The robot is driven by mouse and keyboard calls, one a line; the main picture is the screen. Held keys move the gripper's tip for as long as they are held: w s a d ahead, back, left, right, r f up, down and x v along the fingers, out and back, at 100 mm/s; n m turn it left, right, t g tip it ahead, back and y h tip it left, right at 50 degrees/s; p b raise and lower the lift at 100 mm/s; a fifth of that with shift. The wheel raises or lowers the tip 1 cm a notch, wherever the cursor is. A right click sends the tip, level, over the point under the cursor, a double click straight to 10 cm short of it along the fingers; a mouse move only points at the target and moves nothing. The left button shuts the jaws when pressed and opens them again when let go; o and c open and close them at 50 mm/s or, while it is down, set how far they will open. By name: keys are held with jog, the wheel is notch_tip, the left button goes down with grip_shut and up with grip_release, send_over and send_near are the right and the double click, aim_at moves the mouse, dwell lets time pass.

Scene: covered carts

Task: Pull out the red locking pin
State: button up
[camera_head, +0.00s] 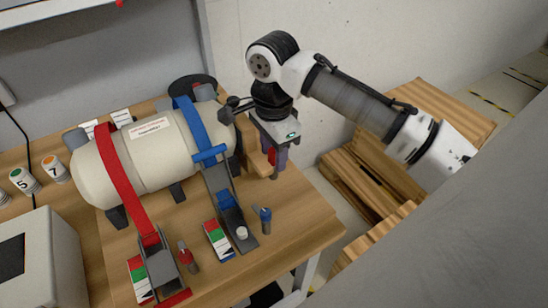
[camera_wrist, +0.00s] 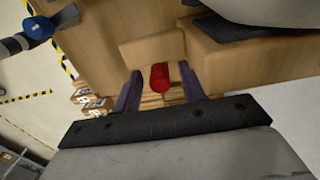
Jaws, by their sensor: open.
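A short red cylindrical pin (camera_head: 271,156) shows at the table's right side, by a wooden block at the tank's end. In the wrist view the red pin (camera_wrist: 159,78) lies between my two purple fingers, with a visible gap on each side. My gripper (camera_head: 275,168) points down there, its fingers apart. In the wrist view my gripper (camera_wrist: 160,72) is open and grips nothing. The pin's lower part is hidden. Another red-topped peg (camera_head: 186,256) stands by the red strap's buckle, away from my gripper.
A beige tank (camera_head: 150,150) lies on the wooden table (camera_head: 300,232), held by a red strap (camera_head: 121,175) and a blue strap (camera_head: 192,122). The tank's end is close to my gripper. A blue-topped peg (camera_head: 264,214) stands near the front. Wooden pallets (camera_head: 372,180) lie beyond the table.

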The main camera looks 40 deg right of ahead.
aim_at(273, 150)
dwell(0.3)
grip_shut()
jog(key=shift+r, duration=0.1)
jog(key=shift+r+p, duration=2.85)
jog(key=shift+r, duration=0.1)
